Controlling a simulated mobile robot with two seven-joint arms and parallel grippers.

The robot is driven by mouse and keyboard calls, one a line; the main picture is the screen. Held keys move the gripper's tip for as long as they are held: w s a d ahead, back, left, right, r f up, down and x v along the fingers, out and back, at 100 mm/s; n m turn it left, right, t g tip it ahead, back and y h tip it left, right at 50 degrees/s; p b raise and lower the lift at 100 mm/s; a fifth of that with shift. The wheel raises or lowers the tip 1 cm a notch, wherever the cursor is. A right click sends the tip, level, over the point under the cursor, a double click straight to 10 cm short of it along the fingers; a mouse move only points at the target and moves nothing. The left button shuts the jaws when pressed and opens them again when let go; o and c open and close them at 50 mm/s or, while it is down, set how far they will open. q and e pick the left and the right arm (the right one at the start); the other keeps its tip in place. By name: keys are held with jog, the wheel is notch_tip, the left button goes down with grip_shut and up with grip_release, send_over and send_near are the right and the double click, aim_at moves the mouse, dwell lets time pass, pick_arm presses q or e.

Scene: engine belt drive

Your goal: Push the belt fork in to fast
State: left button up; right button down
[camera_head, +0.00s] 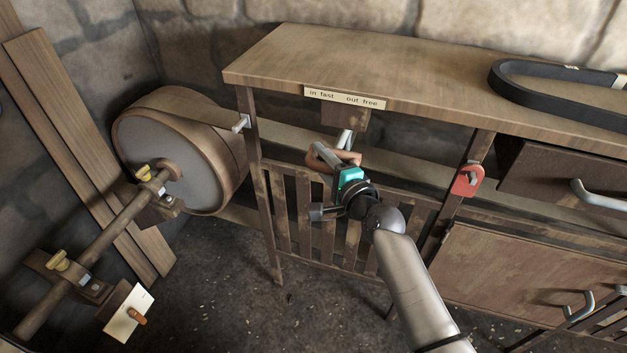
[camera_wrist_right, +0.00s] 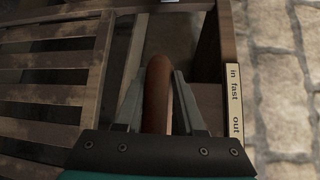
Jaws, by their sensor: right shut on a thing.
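The belt fork's brown rounded handle (camera_head: 349,157) sits under the bench front, below a plate (camera_head: 345,98) reading "in fast" and "out free". A pale metal rod (camera_head: 344,139) shows just above the handle. My right gripper (camera_head: 335,157) is shut on the handle. In the right wrist view the handle (camera_wrist_right: 157,88) stands between the two grey fingers, and the plate (camera_wrist_right: 234,102) is at the right. The rest of the fork is hidden behind the bench and gripper. My left gripper is not in view.
A large belted drum (camera_head: 180,150) stands at the left, with a shaft (camera_head: 110,230) in front. A slatted guard (camera_head: 300,215) is below my gripper. A red padlock-like piece (camera_head: 467,180) hangs to the right. A black belt (camera_head: 545,85) lies on the bench (camera_head: 400,70).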

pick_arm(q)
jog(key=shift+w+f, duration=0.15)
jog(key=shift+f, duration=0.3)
pick_arm(e)
jog(key=shift+w+d+f, duration=0.4)
jog(key=shift+w+f, duration=0.1)
jog(key=shift+w, duration=0.25)
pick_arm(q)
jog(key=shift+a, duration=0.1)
pick_arm(e)
jog(key=c, duration=0.7)
grip_release()
jog(key=shift+w, duration=0.15)
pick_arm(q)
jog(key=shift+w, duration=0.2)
pick_arm(e)
jog(key=shift+r, duration=0.1)
jog(key=shift+a+r, duration=0.1)
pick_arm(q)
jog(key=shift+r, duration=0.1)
